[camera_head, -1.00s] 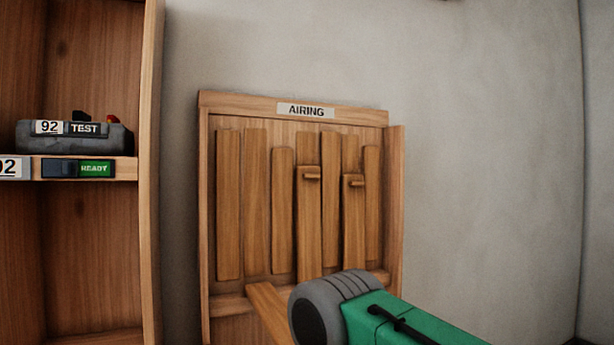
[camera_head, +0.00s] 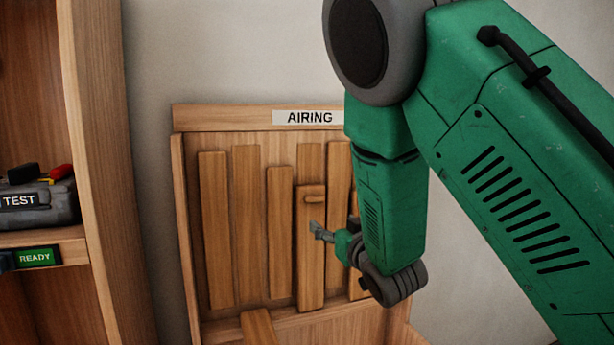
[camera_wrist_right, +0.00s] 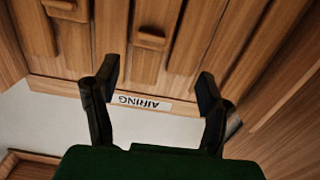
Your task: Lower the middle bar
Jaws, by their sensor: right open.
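Several upright wooden bars stand side by side in a wooden frame (camera_head: 240,117) labelled AIRING. No bar carries a mark naming it the middle one. One bar (camera_head: 311,260) has a small peg (camera_head: 314,199) near its top; it also shows upside down in the right wrist view with its peg (camera_wrist_right: 151,38). A second pegged bar's peg (camera_wrist_right: 68,8) shows there too; my arm hides it in the head view. My right gripper (camera_head: 318,232) is in front of the pegged bar, below its peg in the picture. Its fingers (camera_wrist_right: 155,92) are apart and empty. My left gripper is out of view.
A plank (camera_head: 258,328) slants out over the frame's lower rail. A wooden shelf (camera_head: 105,150) at left holds a grey TEST device (camera_head: 45,205) above a green READY sign (camera_head: 37,257). My right arm covers the right side of the frame. Bare wall lies above it.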

